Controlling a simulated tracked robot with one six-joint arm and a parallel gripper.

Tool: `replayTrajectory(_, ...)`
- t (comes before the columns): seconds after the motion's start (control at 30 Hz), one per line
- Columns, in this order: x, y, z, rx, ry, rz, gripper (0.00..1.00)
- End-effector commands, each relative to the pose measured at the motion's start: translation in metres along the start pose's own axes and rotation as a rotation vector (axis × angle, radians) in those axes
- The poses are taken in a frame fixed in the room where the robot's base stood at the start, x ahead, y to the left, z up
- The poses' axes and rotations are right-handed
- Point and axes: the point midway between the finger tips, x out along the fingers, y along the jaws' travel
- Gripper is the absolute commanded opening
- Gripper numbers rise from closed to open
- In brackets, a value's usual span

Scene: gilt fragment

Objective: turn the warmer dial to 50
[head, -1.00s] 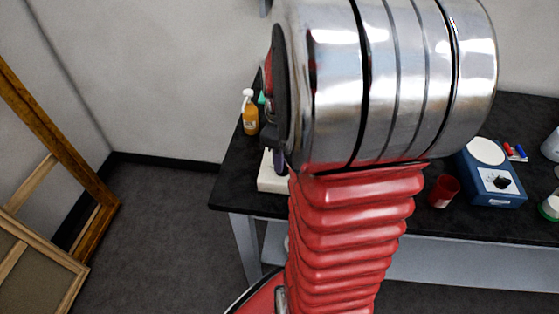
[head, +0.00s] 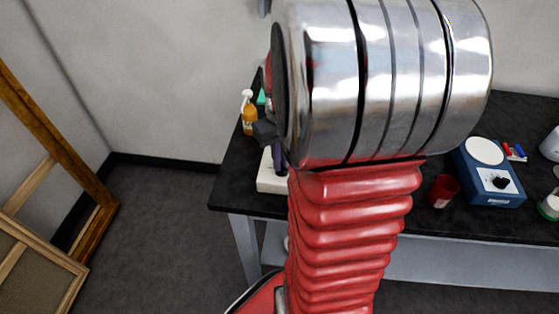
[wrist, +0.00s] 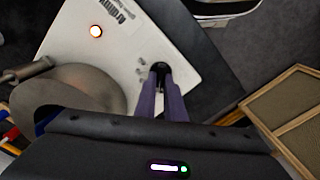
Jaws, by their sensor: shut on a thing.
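The black table (head: 230,190) also bears an orange bottle (head: 249,120), a red cup (head: 443,191) and a blue device (head: 490,175) with its own black knob. Wooden frames (head: 50,150) lean at the left. The floor between is clear.

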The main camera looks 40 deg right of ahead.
Motion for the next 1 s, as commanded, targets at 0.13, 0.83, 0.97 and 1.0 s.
replayTrajectory(0.13, 0.001, 0.0007, 0.0014, 0.132, -0.005, -0.001, 0.0)
replayTrajectory(0.83, 0.0012, 0.0031, 0.0023, 0.405, -0.005, 0.001, 0.0)
replayTrajectory(0.97, 0.0012, 0.0032, 0.0024, 0.405, -0.006, 0.001, 0.0)
replayTrajectory(1.0, 0.0012, 0.0032, 0.0024, 0.404, -0.006, 0.001, 0.0)
